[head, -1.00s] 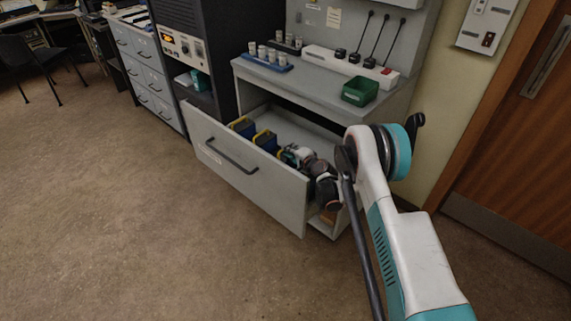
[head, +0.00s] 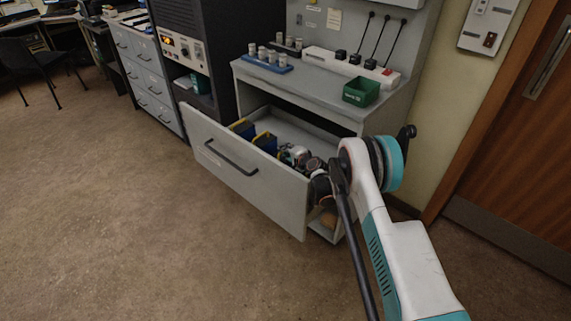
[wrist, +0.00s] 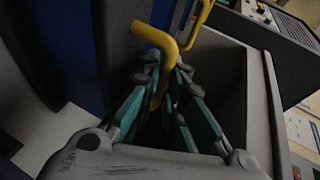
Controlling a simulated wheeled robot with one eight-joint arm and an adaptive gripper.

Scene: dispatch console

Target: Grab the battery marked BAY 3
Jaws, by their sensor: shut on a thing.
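My gripper (wrist: 165,95) is shut on the yellow handle (wrist: 157,40) of a battery, with its teal fingers either side of the handle. Dark blue battery casing (wrist: 65,45) shows at the left in the wrist view, and a second yellow handle (wrist: 203,18) shows beyond. In the head view, blue batteries with yellow tops (head: 243,128) (head: 264,141) stand in the open drawer (head: 240,172). My gripper (head: 285,153) is down in the drawer beside them, partly hidden by my wrist. No BAY 3 mark is legible, so I cannot tell which bay the held battery bears.
The drawer front and grey side walls stand close around my gripper. Above is a worktop (head: 310,75) with a green bin (head: 361,92), a white power strip (head: 350,66) and a blue tray of small cylinders (head: 265,64). Open floor lies in front; a wooden door (head: 520,150) is at right.

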